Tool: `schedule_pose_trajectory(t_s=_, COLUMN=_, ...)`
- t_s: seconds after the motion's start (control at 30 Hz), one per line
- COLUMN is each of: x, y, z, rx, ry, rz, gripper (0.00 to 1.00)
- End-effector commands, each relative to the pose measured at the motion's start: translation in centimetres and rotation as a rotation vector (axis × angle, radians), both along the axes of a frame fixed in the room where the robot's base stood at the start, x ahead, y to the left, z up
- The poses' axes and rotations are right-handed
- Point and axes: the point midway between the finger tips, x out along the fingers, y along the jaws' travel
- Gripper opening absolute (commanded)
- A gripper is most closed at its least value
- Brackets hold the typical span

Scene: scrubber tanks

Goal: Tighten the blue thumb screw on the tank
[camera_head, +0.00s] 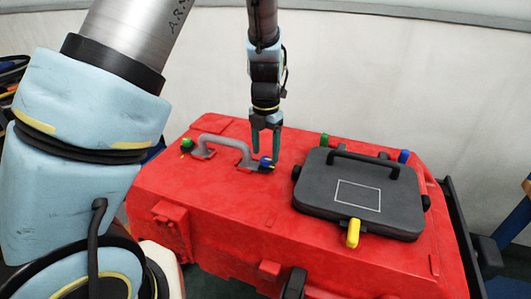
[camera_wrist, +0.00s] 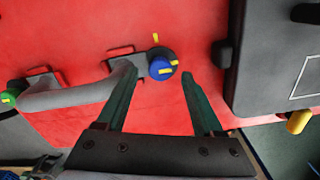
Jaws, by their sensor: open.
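The tank (camera_head: 225,210) is a large red body and fills the wrist view too (camera_wrist: 85,25). A blue thumb screw (camera_head: 265,162) sits at the right end of the grey handle (camera_head: 228,142) on its top. In the wrist view the blue thumb screw (camera_wrist: 160,68) has a yellow bar on its face, a dark base, and a separate yellow mark on the tank just beyond. My gripper (camera_head: 265,156) points down over this screw. In the wrist view my gripper (camera_wrist: 159,73) is open, one finger on each side of the screw, with visible gaps. The height between fingertips and screw is unclear.
A green screw (camera_head: 186,144) is at the handle's left end. The lid's edge lies close to the right finger.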

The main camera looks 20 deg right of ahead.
Motion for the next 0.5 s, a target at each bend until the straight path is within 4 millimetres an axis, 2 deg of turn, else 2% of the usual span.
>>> schedule_pose_trajectory(t_s=0.2, x=0.0, y=0.0, z=-1.7, rx=-0.001, ry=0.001, rz=0.001, gripper=0.69)
schedule_pose_trajectory(t_s=0.5, x=0.0, y=0.0, z=-1.8, rx=-0.001, ry=-0.001, rz=0.001, gripper=0.68)
